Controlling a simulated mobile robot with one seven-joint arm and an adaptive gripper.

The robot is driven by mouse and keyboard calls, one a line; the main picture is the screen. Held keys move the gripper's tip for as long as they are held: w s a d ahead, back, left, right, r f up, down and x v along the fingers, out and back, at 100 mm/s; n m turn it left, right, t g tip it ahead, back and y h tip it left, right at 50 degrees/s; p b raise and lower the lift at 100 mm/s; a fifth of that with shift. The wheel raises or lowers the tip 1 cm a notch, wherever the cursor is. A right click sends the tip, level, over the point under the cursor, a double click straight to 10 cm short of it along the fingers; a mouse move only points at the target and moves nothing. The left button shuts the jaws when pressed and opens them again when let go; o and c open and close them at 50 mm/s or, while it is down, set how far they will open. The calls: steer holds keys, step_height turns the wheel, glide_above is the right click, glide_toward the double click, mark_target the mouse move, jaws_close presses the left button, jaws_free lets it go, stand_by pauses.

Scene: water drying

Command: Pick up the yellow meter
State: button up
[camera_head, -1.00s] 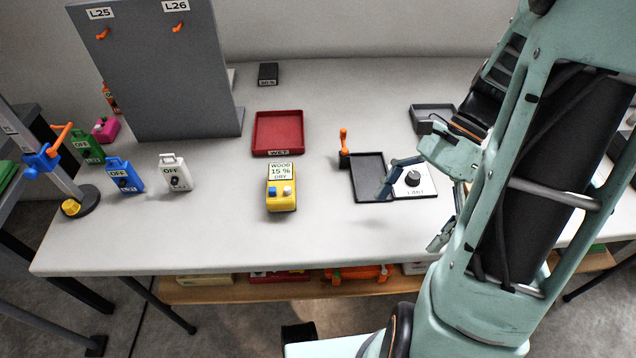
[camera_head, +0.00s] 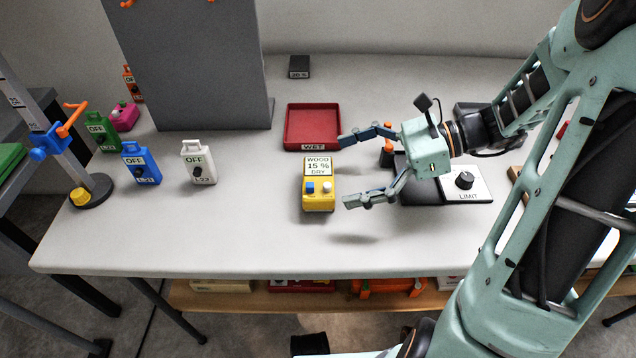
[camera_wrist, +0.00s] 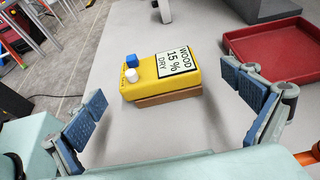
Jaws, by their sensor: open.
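In the wrist view both fingers of my gripper (camera_wrist: 170,108) stand clear of the meter.
The red tray (camera_head: 313,147) marked "WET" lies behind the meter. A dark tray, an orange-handled item and a LIMIT box (camera_head: 466,186) are at the right. The table front is clear.

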mark_target(320, 176)
steer(key=b+x, duration=0.1)
steer(key=x, duration=0.1)
steer(key=b+x, duration=0.1)
steer(key=x, duration=0.2)
steer(key=shift+s+a, duration=0.2)
steer(key=shift+a, duration=0.05)
steer(key=shift+r, duration=0.1)
steer(key=c, duration=1.5)
steer(key=shift+c, duration=0.2)
steer(key=shift+r, duration=0.1)
steer(key=shift+r+p, duration=0.35)
steer(key=shift+r, duration=0.2)
step_height(320, 176, up, 2)
steer(key=shift+r+p, duration=0.2)
steer(key=shift+p, duration=0.55)
steer(key=s+r+p, duration=0.1)
steer(key=s+d+r, duration=0.1)
steer(key=r, duration=0.1)
steer(key=s+d+r+p, duration=0.1)
steer(key=s+r, duration=0.1)
steer(key=shift+d+r+p, duration=0.1)
steer(key=shift+r+p, duration=0.15)
steer(key=shift+p, duration=0.1)
steer(key=s+d+r+p, duration=0.2)
steer(key=s+d+r, duration=0.2)
steer(key=s, duration=0.4)
steer(key=shift+s+d+p, duration=0.2)
steer(key=shift+p, duration=0.1)
